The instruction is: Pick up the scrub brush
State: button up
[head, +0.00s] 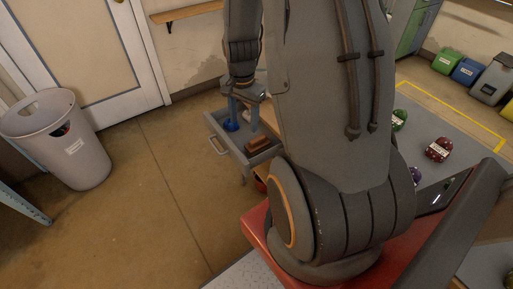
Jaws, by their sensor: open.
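A brown wooden-looking piece (263,144), which may be the scrub brush, lies at the front right of an open grey drawer (219,145). It is too small to make out bristles. My gripper (243,118) points down over the drawer, its two fingers apart with nothing seen held between them. The fingers are to the left of and behind the brown piece. A small blue object (231,126) sits in the drawer by the left fingertip; I cannot tell whether they touch. My arm hides the right part of the drawer unit.
A grey bin (75,150) stands at the left by a white door (85,45). A wooden shelf (188,14) is on the back wall. Open floor (140,215) is left of the drawer.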

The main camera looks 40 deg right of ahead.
aim_at(258, 138)
jog(key=d+f+m, duration=0.1)
jog(key=d+f, duration=0.1)
jog(key=d+f+m, duration=0.1)
jog(key=f+m, duration=0.1)
jog(key=d+f+m+b, duration=0.1)
jog(key=d+f, duration=0.1)
jog(key=f, duration=0.1)
jog(key=shift+s+d+g, duration=0.1)
jog(key=shift+d+g, duration=0.2)
jog(key=shift+f+p, duration=1.35)
jog(key=shift+f, duration=2.6)
jog(key=c, duration=1.1)
jog(key=shift+o, duration=0.2)
jog(key=shift+r, duration=0.15)
